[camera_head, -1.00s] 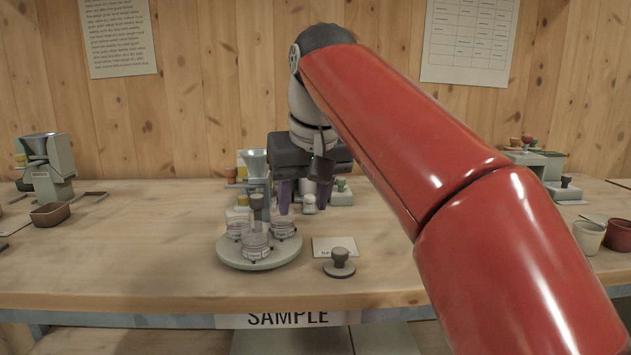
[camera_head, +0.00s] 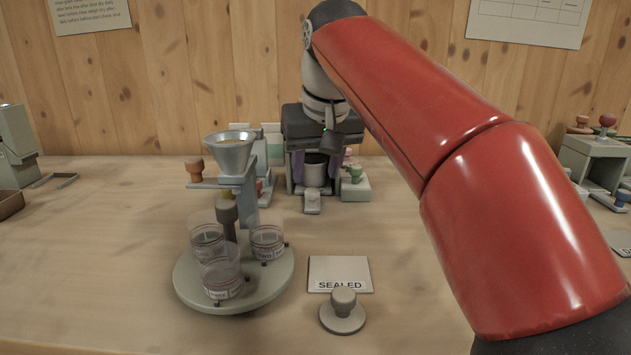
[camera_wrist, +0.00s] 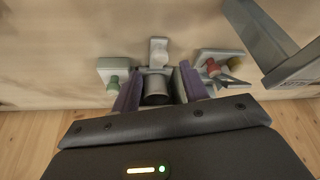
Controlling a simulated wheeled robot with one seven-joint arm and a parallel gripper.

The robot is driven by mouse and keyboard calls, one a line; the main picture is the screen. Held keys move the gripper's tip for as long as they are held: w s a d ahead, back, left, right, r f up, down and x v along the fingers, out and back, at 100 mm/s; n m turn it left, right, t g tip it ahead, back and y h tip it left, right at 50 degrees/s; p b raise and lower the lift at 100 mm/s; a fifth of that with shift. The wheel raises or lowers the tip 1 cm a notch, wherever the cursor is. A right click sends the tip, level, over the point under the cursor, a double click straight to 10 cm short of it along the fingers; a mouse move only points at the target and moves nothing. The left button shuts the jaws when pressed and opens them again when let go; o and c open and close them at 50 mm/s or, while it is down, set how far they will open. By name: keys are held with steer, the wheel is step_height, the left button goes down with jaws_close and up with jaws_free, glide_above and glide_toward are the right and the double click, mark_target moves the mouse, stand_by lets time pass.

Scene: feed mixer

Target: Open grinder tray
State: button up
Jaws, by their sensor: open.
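A small grey device that looks like the grinder (camera_head: 314,174) stands at the back of the bench. It has a dark cylinder, and a pale block or tab (camera_head: 312,203) sticks out at its front, probably the tray front. In the wrist view the cylinder (camera_wrist: 156,90) lies between the purple fingers and the pale tab (camera_wrist: 158,50) lies just beyond the fingertips. My gripper (camera_head: 317,172) is open, pointing down, with one finger on each side of the cylinder. I cannot tell whether the fingers touch it. The gripper's dark body hides the device's top and back.
A round carousel (camera_head: 190,290) with labelled glass cups and a funnel stand (camera_head: 232,155) is at front left. A sealed card (camera_head: 340,268) and a grey stamp (camera_head: 343,312) lie in front. A green-knobbed block (camera_head: 355,185) stands close right. Bench between is clear.

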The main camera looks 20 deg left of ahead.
mark_target(312, 191)
steer(key=x, duration=0.4)
steer(key=shift+f+b, duration=0.1)
steer(key=shift+b, duration=0.2)
jaws_close()
